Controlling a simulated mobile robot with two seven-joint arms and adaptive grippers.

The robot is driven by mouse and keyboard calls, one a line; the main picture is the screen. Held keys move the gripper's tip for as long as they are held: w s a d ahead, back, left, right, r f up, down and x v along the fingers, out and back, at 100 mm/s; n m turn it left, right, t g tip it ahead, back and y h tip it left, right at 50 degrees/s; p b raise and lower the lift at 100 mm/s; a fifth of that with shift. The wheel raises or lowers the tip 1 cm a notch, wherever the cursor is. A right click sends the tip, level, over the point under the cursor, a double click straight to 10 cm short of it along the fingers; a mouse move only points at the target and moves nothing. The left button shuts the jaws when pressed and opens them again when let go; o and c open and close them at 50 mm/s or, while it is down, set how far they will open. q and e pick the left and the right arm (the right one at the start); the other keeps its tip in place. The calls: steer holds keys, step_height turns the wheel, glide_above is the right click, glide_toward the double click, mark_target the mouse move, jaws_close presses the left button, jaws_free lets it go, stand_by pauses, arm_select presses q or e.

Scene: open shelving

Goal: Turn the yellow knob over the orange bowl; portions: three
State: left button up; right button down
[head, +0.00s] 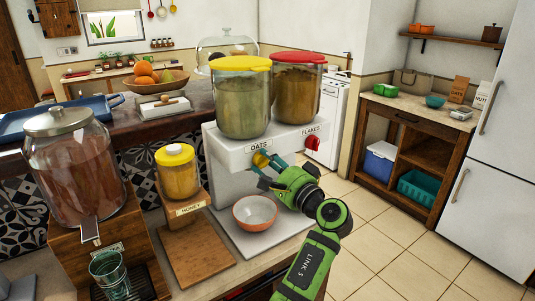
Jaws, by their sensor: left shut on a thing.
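The cereal dispenser (216,150) has two clear canisters on a white stand. The yellow knob (260,157) is under the OATS label, below the yellow-lidded canister (243,105). The red knob (312,142) is under the FLAKES label, below the red-lidded canister (297,92). My left gripper (264,168) is shut on the yellow knob, and its fingers hide part of it. The orange bowl (241,222) stands on the dispenser's base below the yellow knob. Its visible inside looks pale, with no contents that I can make out. My right gripper is out of view.
A honey jar (178,178) on a wooden stand and a large drink dispenser (72,165) with a glass (110,274) stand to the left. Open tiled floor is at the right.

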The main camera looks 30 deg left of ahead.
mark_target(258, 119)
arm_select(q)
steer(key=m+p, duration=0.1)
steer(key=m, duration=0.1)
steer(key=m+p, duration=0.1)
steer(key=p, duration=0.1)
steer(key=shift+r+m+p, duration=0.3)
steer(key=shift+r+m, duration=0.05)
steer(key=shift+m, duration=0.05)
steer(key=shift+f+m+t+p, duration=0.2)
steer(key=shift+m+t+p, duration=0.2)
steer(key=shift+m+p, duration=1.1)
steer(key=o, duration=1)
steer(key=shift+o, duration=0.7)
steer(key=shift+a+f, duration=0.1)
steer(key=shift+f, duration=0.05)
step_height(258, 119, up, 10)
steer(key=shift+s+f, duration=0.1)
steer(key=shift+s, duration=0.05)
steer(key=shift+w, duration=0.25)
